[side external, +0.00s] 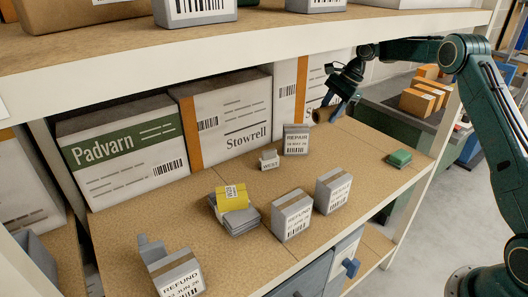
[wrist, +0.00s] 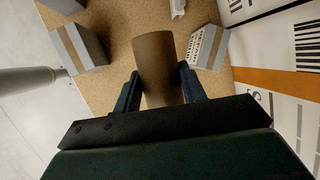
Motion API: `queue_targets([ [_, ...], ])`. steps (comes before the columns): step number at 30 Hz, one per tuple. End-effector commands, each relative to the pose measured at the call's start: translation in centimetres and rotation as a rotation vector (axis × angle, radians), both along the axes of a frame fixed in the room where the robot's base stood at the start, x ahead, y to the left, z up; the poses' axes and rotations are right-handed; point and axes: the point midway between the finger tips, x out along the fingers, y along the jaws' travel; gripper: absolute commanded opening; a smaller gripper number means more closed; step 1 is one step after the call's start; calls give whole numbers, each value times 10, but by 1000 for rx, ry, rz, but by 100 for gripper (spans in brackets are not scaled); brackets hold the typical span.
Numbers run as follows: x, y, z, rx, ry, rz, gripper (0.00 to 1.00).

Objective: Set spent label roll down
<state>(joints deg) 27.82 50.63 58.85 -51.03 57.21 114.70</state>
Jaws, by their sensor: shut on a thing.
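The spent label roll is a brown cardboard tube (side external: 322,115). It hangs at my gripper (side external: 337,108) over the back right of the shelf board (side external: 345,140). In the wrist view the roll (wrist: 157,52) lies between the two blue fingers of my gripper (wrist: 160,76), which are shut on it. Its far end points away from the palm. I cannot tell whether the roll touches the board.
A grey REPAIR box (side external: 296,139) stands just left of the roll. A small WEST block (side external: 269,160), REFUND boxes (side external: 292,215) and a yellow-labelled stack (side external: 236,220) stand farther left and forward. Big cartons (side external: 228,118) line the back. A green block (side external: 399,158) is right; board between is clear.

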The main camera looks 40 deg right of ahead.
Motion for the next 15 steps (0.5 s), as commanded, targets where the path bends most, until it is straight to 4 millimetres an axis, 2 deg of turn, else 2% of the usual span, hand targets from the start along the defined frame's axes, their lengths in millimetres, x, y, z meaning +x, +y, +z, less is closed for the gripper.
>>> queue_targets([
  [8, 3, -6, -3, -1, 2, -25, 19],
  [11, 6, -15, -7, -3, 3, -61, 19],
  [15, 13, -37, -18, -7, 9, -150, 19],
])
